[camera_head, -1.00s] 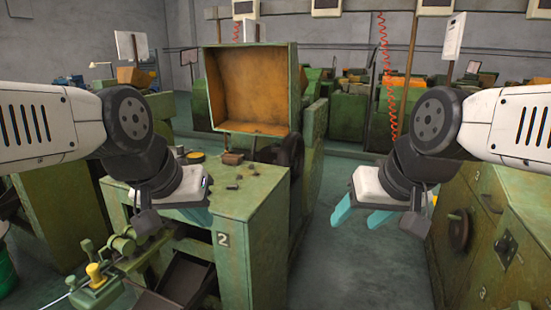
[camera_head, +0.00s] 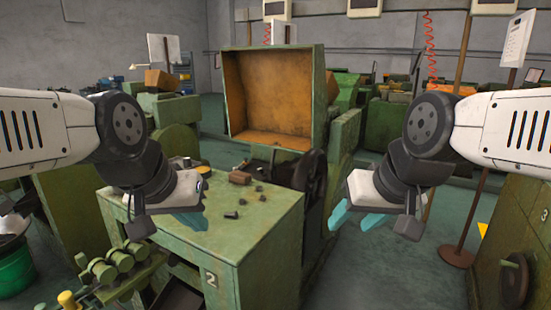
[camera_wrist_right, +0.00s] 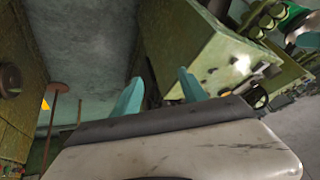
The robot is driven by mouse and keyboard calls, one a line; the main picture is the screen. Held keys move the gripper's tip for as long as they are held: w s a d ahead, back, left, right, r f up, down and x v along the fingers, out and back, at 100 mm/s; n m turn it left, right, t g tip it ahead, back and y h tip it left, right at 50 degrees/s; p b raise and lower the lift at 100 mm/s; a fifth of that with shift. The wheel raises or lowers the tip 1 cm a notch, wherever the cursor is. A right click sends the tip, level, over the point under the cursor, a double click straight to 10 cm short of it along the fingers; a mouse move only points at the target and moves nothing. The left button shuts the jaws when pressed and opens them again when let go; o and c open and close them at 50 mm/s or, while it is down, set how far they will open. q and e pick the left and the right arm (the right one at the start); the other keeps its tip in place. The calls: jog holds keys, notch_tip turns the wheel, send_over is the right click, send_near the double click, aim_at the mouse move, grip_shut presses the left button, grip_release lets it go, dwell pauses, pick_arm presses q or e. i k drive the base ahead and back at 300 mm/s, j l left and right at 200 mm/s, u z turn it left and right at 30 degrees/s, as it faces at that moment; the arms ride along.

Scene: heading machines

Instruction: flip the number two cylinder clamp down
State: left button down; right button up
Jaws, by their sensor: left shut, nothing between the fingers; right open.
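The green machine marked 2 (camera_head: 265,225) stands in front of me, with its number on the front face. At its lower left is a row of green cylindrical parts (camera_head: 103,270) with a yellow knob (camera_head: 67,299), partly cut off by the picture edge; I cannot tell which part is the clamp. My left gripper (camera_head: 190,220) is shut and empty, in front of the machine's top left. My right gripper (camera_head: 355,213) is open and empty, right of the machine over the aisle. Its two teal fingers show apart in the right wrist view (camera_wrist_right: 160,92).
An open orange-lined box (camera_head: 270,95) stands at the back of the machine. Small loose parts (camera_head: 240,178) lie on its top. A machine marked 3 (camera_head: 520,215) is at the right edge, near a post on a brown base (camera_head: 457,256).

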aim_at(274, 150)
jog(key=i+l, duration=0.45)
jog(key=i+l+u, duration=0.15)
jog(key=i+l, duration=0.25)
jog(key=l, duration=0.15)
jog(key=i+l, duration=0.4)
jog(key=i+l+u, duration=0.1)
jog(key=i+l, duration=0.3)
jog(key=l, duration=0.25)
